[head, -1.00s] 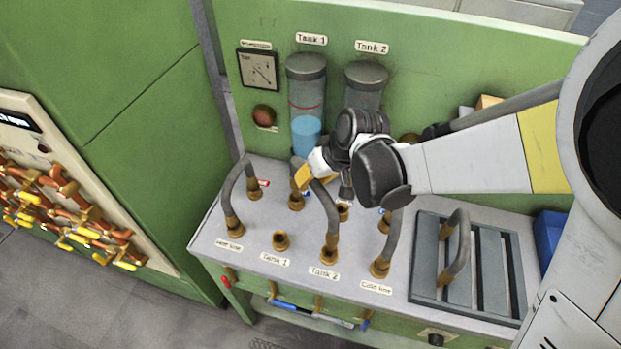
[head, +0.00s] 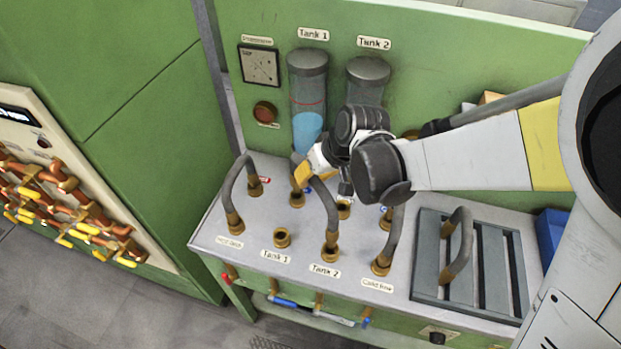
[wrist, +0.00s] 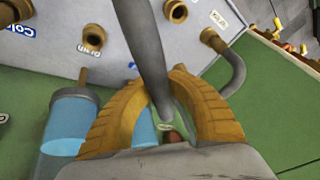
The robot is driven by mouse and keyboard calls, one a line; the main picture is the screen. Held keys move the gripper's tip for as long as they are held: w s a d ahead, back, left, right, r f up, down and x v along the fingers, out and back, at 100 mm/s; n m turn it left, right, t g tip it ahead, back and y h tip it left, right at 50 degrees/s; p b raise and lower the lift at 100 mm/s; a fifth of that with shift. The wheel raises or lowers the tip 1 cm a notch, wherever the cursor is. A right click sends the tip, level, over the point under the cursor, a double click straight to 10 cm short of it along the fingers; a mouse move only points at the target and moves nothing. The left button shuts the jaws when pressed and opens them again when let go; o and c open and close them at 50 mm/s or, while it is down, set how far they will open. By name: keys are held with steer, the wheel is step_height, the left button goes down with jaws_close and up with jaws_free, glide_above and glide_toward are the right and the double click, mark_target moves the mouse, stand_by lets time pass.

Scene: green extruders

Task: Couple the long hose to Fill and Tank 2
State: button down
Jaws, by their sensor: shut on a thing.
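The long grey hose (head: 327,202) stands with one brass end in the Tank 2 socket (head: 330,252) and arches up and back to my gripper (head: 302,173). In the wrist view my gripper (wrist: 165,85) has its orange fingers closed around the hose (wrist: 150,50). The Fill socket (head: 297,199) is in the back row just below the gripper; in the wrist view a brass socket (wrist: 175,10) right of the hose shows an open mouth. The hose looks apart from it there.
A short hose (head: 232,190) links the Heat line and a rear socket on the left. Another hose (head: 393,240) stands at the Cold line on the right. The Tank 1 socket (head: 281,238) is empty. A spare hose (head: 459,245) lies on the slatted rack (head: 425,265). Glass tanks (head: 307,100) stand behind.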

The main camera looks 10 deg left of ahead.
steer(key=shift+f+b, duration=2.05)
steer(key=shift+f, duration=0.2)
steer(key=c, duration=1.3)
jaws_free()
steer(key=shift+o, duration=0.2)
steer(key=shift+r, duration=0.1)
steer(key=v, duration=1.2)
steer(key=s+d+f+m+t+h+b, duration=0.1)
steer(key=s+d+f+m+b, duration=0.1)
steer(key=d, duration=0.6)
steer(key=s+d+f+m+t+h+b, duration=0.2)
steer(key=d+b, duration=0.4)
steer(key=d, duration=0.3)
steer(key=s+d+f+m+t+h+b, duration=0.1)
steer(key=s+d+f+m+t+b, duration=0.1)
steer(key=d, duration=0.6)
steer(key=s+f+m+b, duration=0.1)
steer(key=s+f+b, duration=0.1)
steer(key=s+f, duration=0.1)
steer(key=shift+s+d+f+m+h, duration=0.25)
steer(key=shift+s+d+m+h, duration=0.1)
steer(key=shift+s, duration=0.2)
